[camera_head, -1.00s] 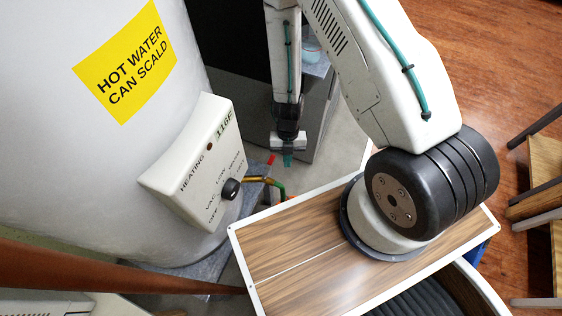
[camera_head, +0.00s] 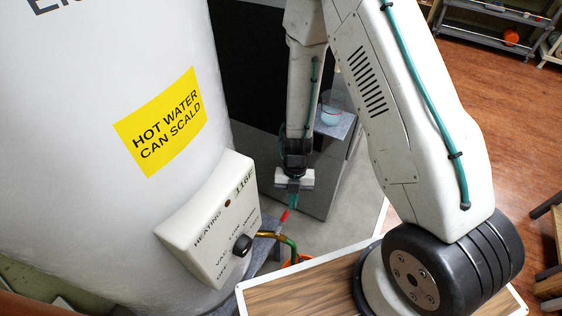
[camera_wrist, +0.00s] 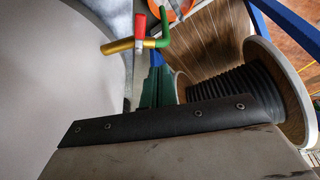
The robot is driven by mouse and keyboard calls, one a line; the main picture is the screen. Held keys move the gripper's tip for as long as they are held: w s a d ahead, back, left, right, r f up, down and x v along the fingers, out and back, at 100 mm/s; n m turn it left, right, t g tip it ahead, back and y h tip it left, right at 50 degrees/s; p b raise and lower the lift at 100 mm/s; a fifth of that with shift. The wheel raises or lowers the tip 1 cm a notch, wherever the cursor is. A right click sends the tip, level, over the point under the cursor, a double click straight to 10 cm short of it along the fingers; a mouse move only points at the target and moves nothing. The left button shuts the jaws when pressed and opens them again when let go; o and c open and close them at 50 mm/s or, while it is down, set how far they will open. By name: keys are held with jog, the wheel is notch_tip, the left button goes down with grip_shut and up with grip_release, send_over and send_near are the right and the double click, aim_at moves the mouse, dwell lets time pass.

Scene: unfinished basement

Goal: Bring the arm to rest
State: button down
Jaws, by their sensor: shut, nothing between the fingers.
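My gripper (camera_head: 293,199) hangs at the end of my arm, pointing down, in the head view. Its teal fingers are together with nothing between them. In the wrist view the dark green fingers (camera_wrist: 157,88) also show, partly hidden behind my wrist's dark edge. In the head view the fingertips appear just above a red valve handle (camera_head: 285,215) on a brass pipe. Whether they touch it cannot be told there; in the wrist view the handle (camera_wrist: 140,28) stands apart from the fingers.
A large white water heater (camera_head: 90,215) with a control box (camera_head: 212,220) stands on the left. A grey cabinet (camera_head: 325,190) stands behind the gripper. An orange container (camera_head: 297,261) is below the pipe. A ribbed black coil (camera_wrist: 215,88) shows in the wrist view. Open wooden floor lies right.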

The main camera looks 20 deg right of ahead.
jog(key=w+d+r+m+t, duration=0.3)
jog(key=w+r+m+t, duration=0.4)
jog(key=w+r, duration=0.7)
jog(key=d+r+m+t+h, duration=0.25)
jog(key=d+r+m, duration=0.25)
jog(key=r, duration=0.4)
jog(key=d+r+m+t+h, duration=0.1)
jog(key=d+r+m+h, duration=0.25)
jog(key=r, duration=0.55)
jog(key=s+d+r+m+g+h, duration=0.1)
jog(key=s+d+r+m+g, duration=0.15)
jog(key=s+r+m, duration=0.35)
jog(key=s+d+r+m+g, duration=0.1)
jog(key=s+d+r+m, duration=0.25)
jog(key=s, duration=0.45)
jog(key=s+a+r+m+g+y, duration=0.1)
jog(key=s+a+m+y, duration=0.1)
jog(key=s, duration=0.6)
jog(key=s+a+r+m+g+y, duration=0.1)
jog(key=s+a+m+y, duration=0.2)
jog(key=s+a, duration=0.4)
jog(key=shift+s+a+m+y, duration=0.15)
jog(key=shift+s+m+y, duration=0.2)
jog(key=shift+m, duration=0.35)
